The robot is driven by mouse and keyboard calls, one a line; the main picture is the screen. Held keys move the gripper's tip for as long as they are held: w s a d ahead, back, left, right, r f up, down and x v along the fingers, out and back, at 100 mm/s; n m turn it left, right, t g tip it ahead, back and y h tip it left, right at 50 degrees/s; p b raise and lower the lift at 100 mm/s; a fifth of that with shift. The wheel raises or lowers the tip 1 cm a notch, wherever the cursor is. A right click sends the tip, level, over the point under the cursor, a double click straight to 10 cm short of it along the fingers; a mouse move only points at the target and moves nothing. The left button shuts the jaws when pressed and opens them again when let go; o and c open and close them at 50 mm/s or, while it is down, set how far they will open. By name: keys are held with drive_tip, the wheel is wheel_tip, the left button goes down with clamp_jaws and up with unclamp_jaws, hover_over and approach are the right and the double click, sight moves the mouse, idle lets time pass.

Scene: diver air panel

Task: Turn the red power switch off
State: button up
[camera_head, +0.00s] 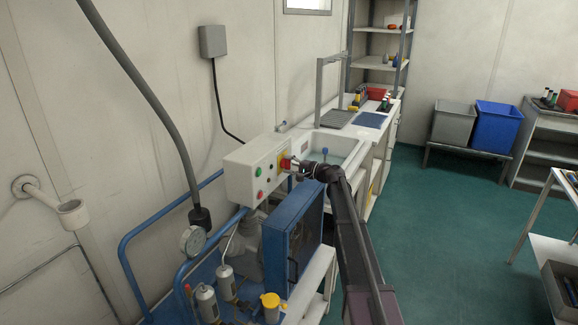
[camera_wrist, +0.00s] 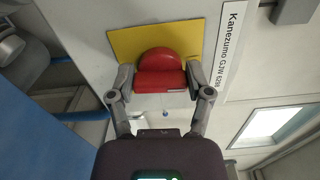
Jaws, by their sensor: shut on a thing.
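The red power switch (camera_wrist: 160,72) sits on a yellow plate (camera_wrist: 128,42) on the panel face in the wrist view. It is a rounded red knob with a raised grip bar. My gripper (camera_wrist: 160,82) has its two fingers on either side of the bar and is shut on it. In the head view, my gripper (camera_head: 298,166) reaches the right part of the front of the grey control box (camera_head: 247,180). The switch shows there only as a small red patch (camera_head: 285,162), partly hidden by the gripper.
Red and green buttons sit on the box's left part. Below are blue pipe rails (camera_head: 135,265), a pressure gauge (camera_head: 193,239) and a blue panel (camera_head: 290,250). A sink counter (camera_head: 338,148) stands behind my gripper.

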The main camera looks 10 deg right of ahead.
drive_tip(key=shift+a+n, duration=0.1)
drive_tip(key=shift+n, duration=0.5)
drive_tip(key=o, duration=1.1)
drive_tip(key=shift+o, duration=0.2)
drive_tip(key=v, duration=1.2)
drive_tip(key=shift+s, duration=0.1)
